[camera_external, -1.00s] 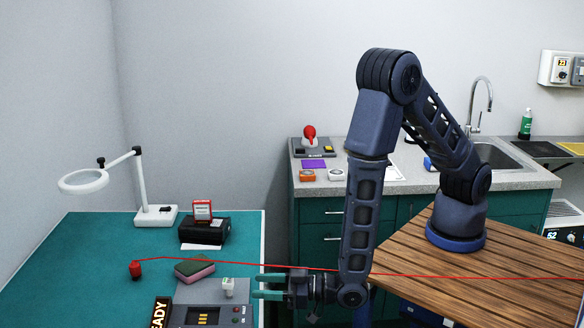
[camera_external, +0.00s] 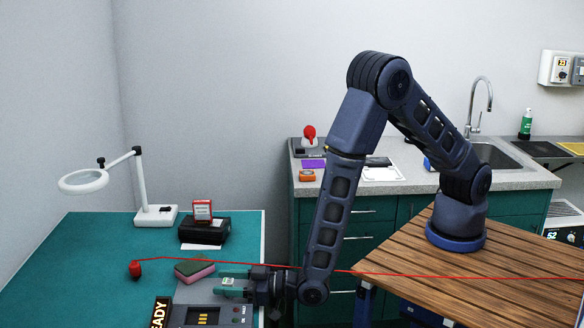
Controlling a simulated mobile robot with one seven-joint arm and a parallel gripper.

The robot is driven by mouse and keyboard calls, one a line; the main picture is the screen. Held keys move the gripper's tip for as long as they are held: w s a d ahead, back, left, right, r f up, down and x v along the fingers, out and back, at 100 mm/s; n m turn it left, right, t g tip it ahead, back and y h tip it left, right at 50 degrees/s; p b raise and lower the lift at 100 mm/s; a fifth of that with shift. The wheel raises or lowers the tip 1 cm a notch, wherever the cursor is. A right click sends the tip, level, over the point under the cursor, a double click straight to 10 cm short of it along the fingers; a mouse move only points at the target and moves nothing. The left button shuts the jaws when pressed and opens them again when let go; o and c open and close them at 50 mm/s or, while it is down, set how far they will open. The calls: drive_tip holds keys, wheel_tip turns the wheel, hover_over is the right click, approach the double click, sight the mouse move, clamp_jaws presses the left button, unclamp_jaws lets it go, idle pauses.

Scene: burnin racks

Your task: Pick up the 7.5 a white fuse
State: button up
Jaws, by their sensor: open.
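The small white fuse (camera_external: 228,283) stands on the grey test device (camera_external: 190,318) at the front of the teal-topped table. My gripper (camera_external: 232,282) lies level, pointing left, with its two green fingers apart. The fingers reach to either side of the fuse, and the near finger hides its lower part. I cannot tell whether either finger touches it. The fuse's rating is too small to read.
A pink and dark sponge (camera_external: 195,271) lies just left of the fingertips. A black box (camera_external: 206,231) with a red item on it and a magnifier lamp (camera_external: 150,213) stand further back. A red cable ends in a red plug (camera_external: 135,269). The teal tabletop (camera_external: 80,250) is mostly clear at left.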

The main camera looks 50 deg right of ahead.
drive_tip(key=c, duration=1.1)
drive_tip(key=shift+o, duration=0.2)
